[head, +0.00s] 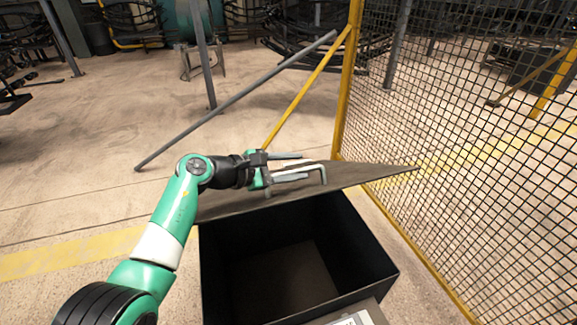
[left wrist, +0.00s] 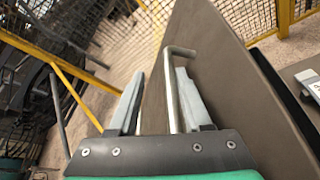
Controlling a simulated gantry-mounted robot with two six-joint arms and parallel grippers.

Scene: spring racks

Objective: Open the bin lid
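The bin (head: 345,245) stands open below my left arm, its dark inside visible. Its brown-grey lid (head: 375,175) is raised and tilted at the bin's far side, seen almost edge-on. A bent metal handle (head: 322,170) sits on the lid. My left gripper (head: 300,166) is at the handle with its fingers apart. In the left wrist view, the handle bar (left wrist: 173,90) lies between the open fingers (left wrist: 160,75), nearer the right finger, and the lid (left wrist: 215,85) fills the right side. Contact cannot be told. My right gripper is not in view.
A yellow-framed mesh fence (head: 460,130) runs along the right, close to the bin. A grey bar (head: 240,98) and a yellow brace (head: 305,90) slant behind the lid.

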